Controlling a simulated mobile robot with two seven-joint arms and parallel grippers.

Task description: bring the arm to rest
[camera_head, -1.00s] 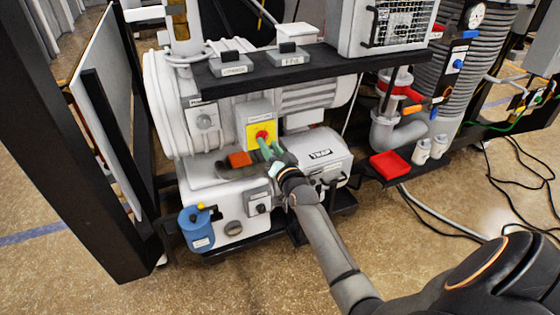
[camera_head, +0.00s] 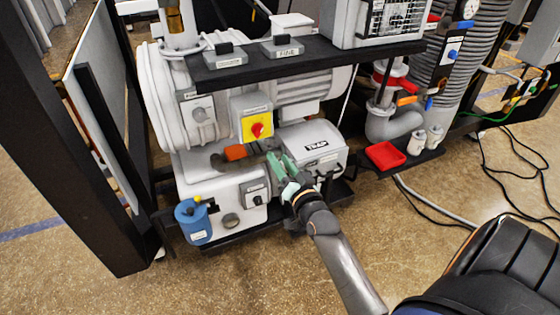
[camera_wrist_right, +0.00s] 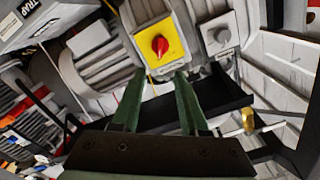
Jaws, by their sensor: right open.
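My right gripper (camera_head: 278,160) has green fingers and is in front of the pump, just below and right of the yellow switch plate with its red knob (camera_head: 257,130). In the right wrist view the two fingers of this gripper (camera_wrist_right: 158,88) stand apart with nothing between them. The red knob (camera_wrist_right: 160,46) shows beyond the fingertips there, apart from them. My right arm reaches in from the lower right of the head view. My left gripper is in neither view.
A black shelf (camera_head: 300,61) lies above. A blue canister (camera_head: 194,222) stands at left, a red tray (camera_head: 385,155) at right. Open floor lies in front.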

